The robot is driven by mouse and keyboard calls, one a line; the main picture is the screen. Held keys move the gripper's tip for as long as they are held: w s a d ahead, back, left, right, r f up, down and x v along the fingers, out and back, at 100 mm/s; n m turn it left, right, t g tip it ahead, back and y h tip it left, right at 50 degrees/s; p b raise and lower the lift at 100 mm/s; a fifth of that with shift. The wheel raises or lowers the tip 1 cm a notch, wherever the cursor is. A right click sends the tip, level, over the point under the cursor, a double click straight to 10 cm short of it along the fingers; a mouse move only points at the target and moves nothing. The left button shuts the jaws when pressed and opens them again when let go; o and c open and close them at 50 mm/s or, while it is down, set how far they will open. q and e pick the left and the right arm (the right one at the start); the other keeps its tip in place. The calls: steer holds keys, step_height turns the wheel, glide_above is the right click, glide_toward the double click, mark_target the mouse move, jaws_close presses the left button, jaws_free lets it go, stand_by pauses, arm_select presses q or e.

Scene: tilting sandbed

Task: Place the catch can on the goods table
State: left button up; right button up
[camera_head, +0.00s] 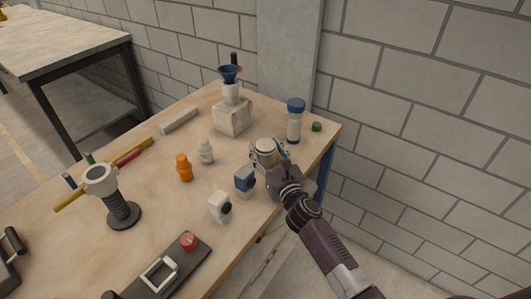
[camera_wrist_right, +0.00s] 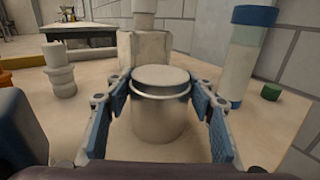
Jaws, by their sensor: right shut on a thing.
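The catch can is a squat metal-grey can (camera_wrist_right: 162,110) with a lid and a rim ring. It also shows in the head view (camera_head: 266,147) near the right edge of the wooden table (camera_head: 150,185). My right gripper (camera_wrist_right: 161,118) has its blue-padded fingers on both sides of the can and is shut on it; it also shows in the head view (camera_head: 268,158). The can is upright. Whether its base touches the table I cannot tell. My left gripper is not in view.
Behind the can stand a pale block with a blue funnel (camera_head: 233,113) and a blue-capped bottle (camera_head: 295,121). A green cap (camera_head: 317,127) lies near the edge. A blue-faced block (camera_head: 244,180), a white block (camera_head: 220,206) and an orange figure (camera_head: 184,167) stand left. Another table (camera_head: 60,40) is far left.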

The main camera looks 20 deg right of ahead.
steer(key=shift+f, duration=0.1)
steer(key=o, duration=1.1)
steer(key=shift+f, duration=0.1)
steer(key=shift+r, duration=0.3)
steer(key=s, duration=0.8)
steer(key=s+d, duration=0.1)
steer(key=s, duration=0.3)
steer(key=shift+f, duration=0.1)
steer(key=shift+f, duration=0.1)
